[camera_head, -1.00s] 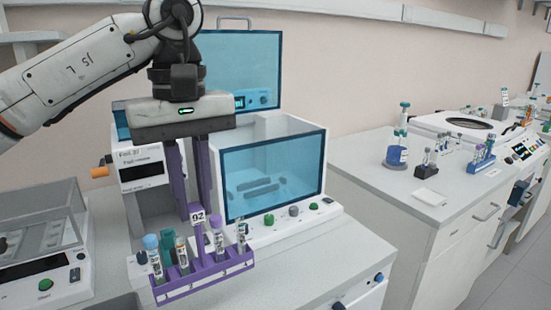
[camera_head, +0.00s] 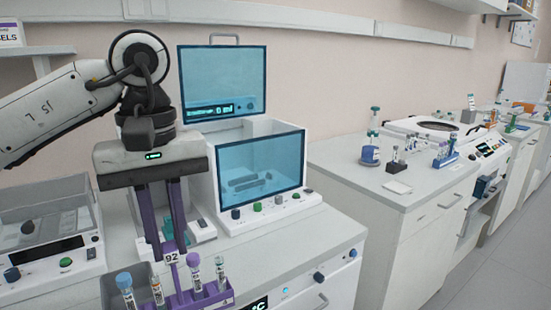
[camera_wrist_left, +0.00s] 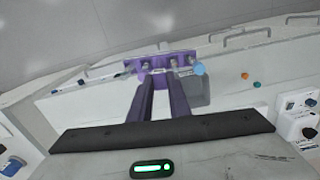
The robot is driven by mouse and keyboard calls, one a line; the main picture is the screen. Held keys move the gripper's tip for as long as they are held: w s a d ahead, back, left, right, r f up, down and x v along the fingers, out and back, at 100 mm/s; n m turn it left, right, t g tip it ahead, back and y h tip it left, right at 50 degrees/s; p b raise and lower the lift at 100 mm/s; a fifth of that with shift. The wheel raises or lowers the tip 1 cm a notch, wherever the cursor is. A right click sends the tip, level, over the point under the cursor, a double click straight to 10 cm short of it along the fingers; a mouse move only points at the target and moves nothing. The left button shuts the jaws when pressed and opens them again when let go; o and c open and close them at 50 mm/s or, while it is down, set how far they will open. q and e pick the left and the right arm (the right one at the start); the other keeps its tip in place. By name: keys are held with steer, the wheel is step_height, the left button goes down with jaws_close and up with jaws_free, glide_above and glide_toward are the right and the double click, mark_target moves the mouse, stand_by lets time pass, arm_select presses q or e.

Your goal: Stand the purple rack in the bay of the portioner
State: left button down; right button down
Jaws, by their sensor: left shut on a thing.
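The purple rack (camera_head: 205,300) hangs from my left gripper (camera_head: 168,245), whose long fingers are shut at its upright part with the tag 92. The rack is about level, cut by the lower picture edge, and carries several tubes with blue, white and purple caps. In the left wrist view the rack (camera_wrist_left: 160,62) lies at the fingertips (camera_wrist_left: 160,75). A white machine with blue see-through panels (camera_head: 262,165) stands behind and to the right of the rack; it may be the portioner, but I read no name. I cannot make out its bay; my gripper hides part of the left side.
A low machine with a clear cover (camera_head: 45,235) stands on the left. A grey bin (camera_head: 118,285) is beside the rack. On the right, another bench (camera_head: 400,200) bears a flask (camera_head: 371,150) and a blue tube rack (camera_head: 446,158). A floor gap separates the benches.

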arm_select(q)
steer(key=s+a+f+m, duration=0.2)
steer(key=s+f, duration=0.1)
steer(key=f, duration=0.4)
steer(key=s+a+f+m, duration=0.3)
steer(key=s+f, duration=0.1)
steer(key=f, duration=0.3)
steer(key=shift+s+m, duration=0.25)
steer(key=shift+m, duration=0.05)
steer(key=shift+a, duration=0.1)
